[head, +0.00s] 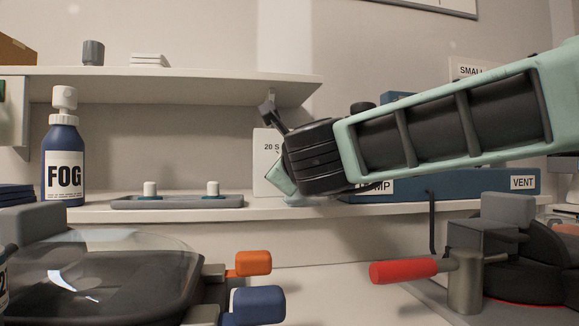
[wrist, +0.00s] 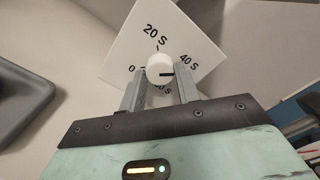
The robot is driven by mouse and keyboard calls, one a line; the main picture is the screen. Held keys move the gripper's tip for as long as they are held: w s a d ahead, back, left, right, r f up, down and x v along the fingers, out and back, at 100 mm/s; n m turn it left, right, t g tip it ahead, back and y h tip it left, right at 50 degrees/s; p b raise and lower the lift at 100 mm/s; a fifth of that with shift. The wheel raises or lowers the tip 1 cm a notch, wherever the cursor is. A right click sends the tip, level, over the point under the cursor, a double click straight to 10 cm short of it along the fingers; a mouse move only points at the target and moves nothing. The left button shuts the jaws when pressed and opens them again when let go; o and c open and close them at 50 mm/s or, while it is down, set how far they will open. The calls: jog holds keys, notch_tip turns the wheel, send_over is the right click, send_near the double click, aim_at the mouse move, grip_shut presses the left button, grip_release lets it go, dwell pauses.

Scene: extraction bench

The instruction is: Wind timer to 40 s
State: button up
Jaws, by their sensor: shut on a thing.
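The timer (wrist: 125,40) is a white box standing on the shelf. Its face reads 0, 20 S and 40 S, with a lower label partly hidden. In the head view, part of the timer (head: 264,150) shows behind my wrist. Its round white knob (wrist: 158,63) has a dark line pointing right, toward the 40 S side; I cannot tell whether it lines up exactly with that mark. My gripper (wrist: 160,83) is shut on the knob, with one grey finger on each side. In the head view the fingers and knob are mostly hidden by my wrist.
A blue FOG bottle (head: 63,165) and a grey tray (head: 180,202) with two white-topped pieces stand left on the shelf. A blue VENT box (head: 480,184) lies right. An upper shelf (head: 200,88) hangs above. A red-handled device (head: 405,271) and a clear-domed machine (head: 100,270) stand in front.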

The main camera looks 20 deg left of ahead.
jog(key=shift+f, duration=0.1)
dwell(0.3)
jog(key=o, duration=1)
jog(key=v, duration=1.7)
jog(key=shift+s, duration=0.2)
